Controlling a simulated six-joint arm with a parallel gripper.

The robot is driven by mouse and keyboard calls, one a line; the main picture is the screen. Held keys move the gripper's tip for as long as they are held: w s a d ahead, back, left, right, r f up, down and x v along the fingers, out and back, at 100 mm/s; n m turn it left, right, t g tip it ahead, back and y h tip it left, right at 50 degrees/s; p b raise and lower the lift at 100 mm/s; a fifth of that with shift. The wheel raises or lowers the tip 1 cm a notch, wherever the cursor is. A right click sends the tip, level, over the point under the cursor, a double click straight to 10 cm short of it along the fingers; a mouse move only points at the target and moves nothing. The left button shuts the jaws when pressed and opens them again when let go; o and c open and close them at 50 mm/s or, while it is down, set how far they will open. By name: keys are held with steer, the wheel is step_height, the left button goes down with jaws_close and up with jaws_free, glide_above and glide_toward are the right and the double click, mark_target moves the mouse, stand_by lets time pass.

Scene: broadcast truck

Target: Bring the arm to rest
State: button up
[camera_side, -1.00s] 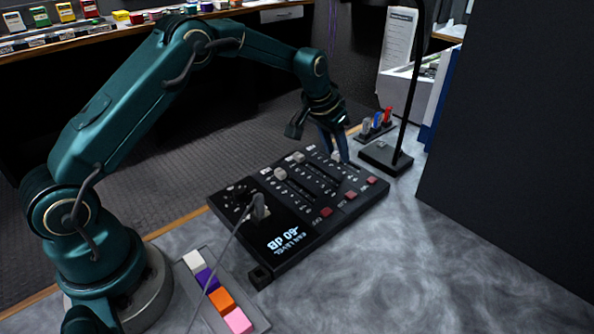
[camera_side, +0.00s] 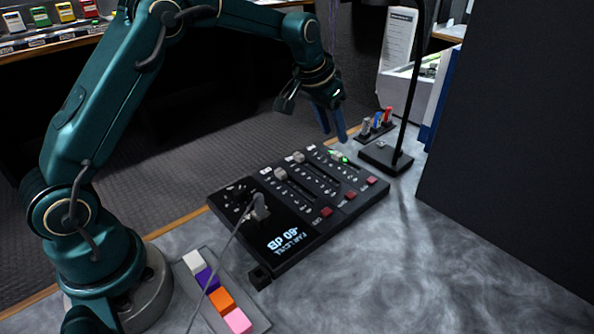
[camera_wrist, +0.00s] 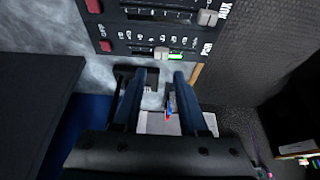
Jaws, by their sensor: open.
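My gripper (camera_side: 331,119) is open and empty, its blue fingers pointing down, held in the air above the far end of the black mixer panel (camera_side: 262,229). In the wrist view my gripper (camera_wrist: 158,88) shows its two fingers apart with nothing between them. A green light (camera_side: 339,157) glows by the far slider; the wrist view shows this green light (camera_wrist: 176,56) beside a pale knob (camera_wrist: 161,54) on the row marked PGM.
A lamp stand (camera_side: 386,157) rises right of the panel, beside a small rack of coloured plugs (camera_side: 375,125). A tray of coloured blocks (camera_side: 252,311) lies in front, with a grey cable running past it to the panel. A dark wall (camera_side: 510,150) bounds the right.

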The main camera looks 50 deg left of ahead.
steer(key=s+d+r+t, duration=0.3)
steer(key=s+r, duration=0.9)
steer(key=r, duration=0.2)
steer(key=s+f+g, duration=0.1)
steer(key=s+f, duration=0.3)
steer(key=s, duration=0.4)
steer(key=s+f+g, duration=0.1)
steer(key=s+f, duration=0.3)
steer(key=s, duration=0.4)
steer(key=shift+s+d, duration=0.2)
steer(key=shift+d, duration=0.1)
